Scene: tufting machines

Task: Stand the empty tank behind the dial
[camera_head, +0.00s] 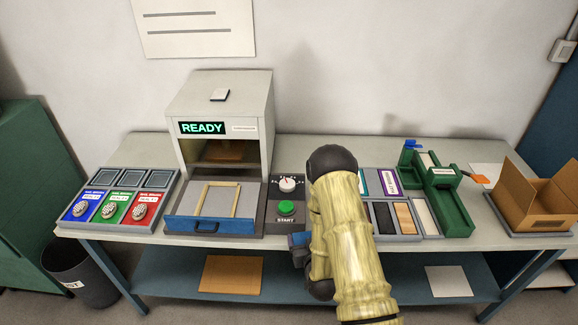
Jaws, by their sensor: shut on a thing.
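The dial (287,184) is a white knob with red marks around it, on a dark grey control box (272,212) above a green START button (286,208). My arm comes from the lower right and covers the area just right of this box. My gripper (299,241) shows only as a small blue-grey and dark part at the arm's left edge, in front of the box. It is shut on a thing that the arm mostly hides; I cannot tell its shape. No tank can be made out for certain. The bench right behind the dial looks clear.
A press with a READY display (202,128) and blue-fronted drawer (207,225) stands left of the dial. A tray of blue, green and red panels (110,208) is further left. Right are a sectioned tray (408,237), green fixture (452,210) and open cardboard box (535,195).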

